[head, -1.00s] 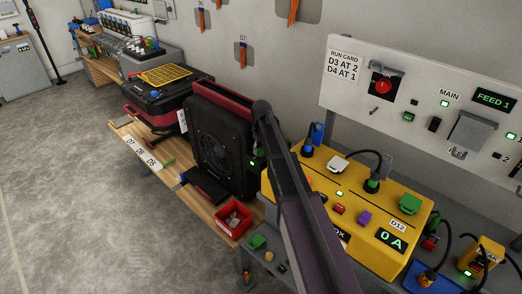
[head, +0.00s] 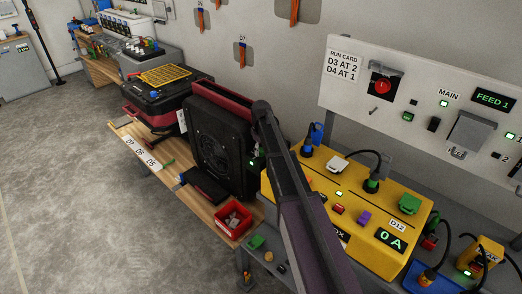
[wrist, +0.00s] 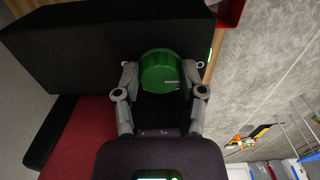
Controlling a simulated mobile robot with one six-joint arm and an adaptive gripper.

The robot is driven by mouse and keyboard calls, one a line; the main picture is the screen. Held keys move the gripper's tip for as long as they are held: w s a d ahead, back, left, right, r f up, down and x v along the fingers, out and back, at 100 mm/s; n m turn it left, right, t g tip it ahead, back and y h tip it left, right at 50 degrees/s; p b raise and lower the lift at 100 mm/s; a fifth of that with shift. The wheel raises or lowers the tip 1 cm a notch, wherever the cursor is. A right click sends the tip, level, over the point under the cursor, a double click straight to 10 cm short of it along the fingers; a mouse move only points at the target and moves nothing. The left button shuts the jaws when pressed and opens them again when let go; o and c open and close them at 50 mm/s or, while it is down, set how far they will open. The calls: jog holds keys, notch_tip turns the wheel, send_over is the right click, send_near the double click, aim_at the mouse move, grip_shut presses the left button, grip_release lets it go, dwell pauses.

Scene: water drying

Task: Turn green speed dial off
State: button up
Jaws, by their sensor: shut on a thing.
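The green speed dial (wrist: 160,70) is a round ribbed knob with a short white mark on its face, seen in the wrist view. It sits on a black and red housing (wrist: 90,50). My gripper (wrist: 164,76) has one finger on each side of the dial and is shut on it. In the head view the housing is the black and red fan unit (head: 220,145) on the wooden bench. My arm passes in front of its right side, and the dial and fingertips cannot be made out there.
A yellow power box (head: 372,235) with knobs, plugs and a 0 A display stands close to the right of my arm. A red bin (head: 233,221) sits at the bench's front edge. A wall panel (head: 420,105) is at the back right. The floor (head: 70,200) at left is clear.

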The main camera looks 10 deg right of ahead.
jog(key=o, duration=1.1)
jog(key=shift+o, duration=0.2)
jog(key=shift+m, duration=0.4)
jog(key=m, duration=0.5)
jog(key=shift+a, duration=0.1)
jog(key=m, duration=0.6)
jog(key=shift+a, duration=0.1)
jog(key=shift+r, duration=0.1)
notch_tip(320, 180, up, 14)
jog(key=p, duration=1.4)
jog(key=s+f+n+b, duration=0.2)
jog(key=s+f, duration=0.1)
jog(key=s, duration=1.1)
jog(key=s+f+n+b, duration=0.2)
jog(key=s+b, duration=0.1)
jog(key=s, duration=1.2)
jog(key=shift+f, duration=0.4)
